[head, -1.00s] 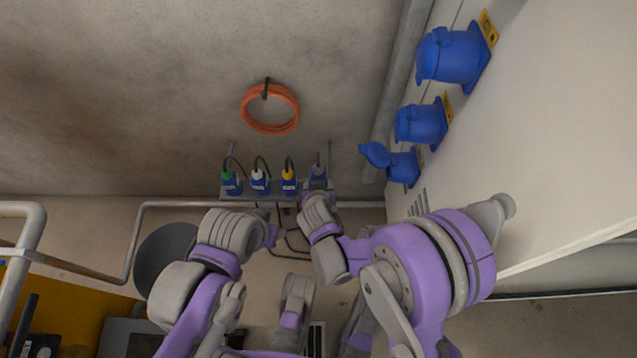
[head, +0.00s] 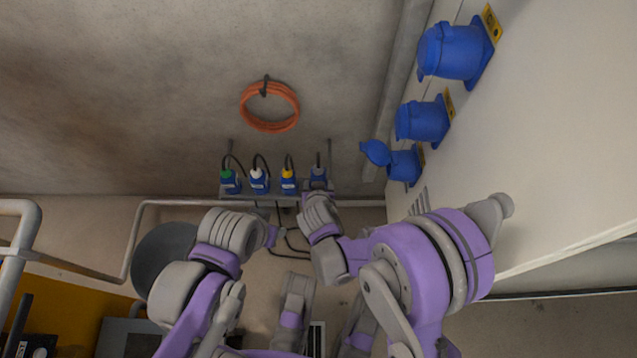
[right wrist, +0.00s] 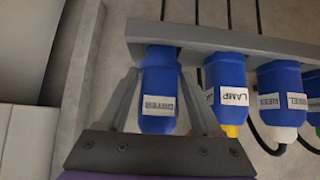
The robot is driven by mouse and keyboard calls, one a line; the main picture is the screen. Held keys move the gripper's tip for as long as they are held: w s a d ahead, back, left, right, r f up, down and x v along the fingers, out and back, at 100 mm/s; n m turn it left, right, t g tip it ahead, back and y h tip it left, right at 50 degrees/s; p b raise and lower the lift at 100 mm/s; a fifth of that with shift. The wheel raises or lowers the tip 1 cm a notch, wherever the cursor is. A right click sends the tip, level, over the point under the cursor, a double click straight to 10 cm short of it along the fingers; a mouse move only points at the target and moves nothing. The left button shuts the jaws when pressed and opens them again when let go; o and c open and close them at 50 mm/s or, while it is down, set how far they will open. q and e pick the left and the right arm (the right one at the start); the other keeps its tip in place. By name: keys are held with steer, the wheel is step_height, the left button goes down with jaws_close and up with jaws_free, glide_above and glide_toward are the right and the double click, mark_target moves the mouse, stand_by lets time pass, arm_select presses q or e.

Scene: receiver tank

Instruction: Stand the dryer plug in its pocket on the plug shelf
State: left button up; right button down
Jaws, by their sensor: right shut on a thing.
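The dryer plug (right wrist: 158,80) is blue with a white DRYER label. It also shows in the head view (head: 318,174), with a grey top, at the right end of the plug shelf (head: 272,196). My right gripper (right wrist: 157,88) is shut on the plug, one finger on each side. The plug's end meets the shelf edge (right wrist: 215,38) in the right wrist view, in line with its neighbours. Its seating inside the pocket is hidden. My left gripper (head: 272,236) is below the shelf, apart from the plugs; its fingers are too small to read.
The LAMP plug (right wrist: 229,88) with a yellow end stands beside the dryer plug. White-topped (head: 259,180) and green-topped (head: 230,182) plugs stand farther left. An orange hose coil (head: 269,108) hangs above. Blue sockets (head: 422,121) line the white cabinet on the right.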

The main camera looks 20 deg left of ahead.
steer(key=shift+f+b, duration=0.55)
steer(key=shift+f, duration=0.15)
jaws_free()
steer(key=shift+r, duration=0.1)
steer(key=p+v, duration=0.3)
steer(key=v, duration=0.7)
steer(key=shift+s+r, duration=0.2)
steer(key=shift+s, duration=0.1)
steer(key=shift+s+d, duration=0.1)
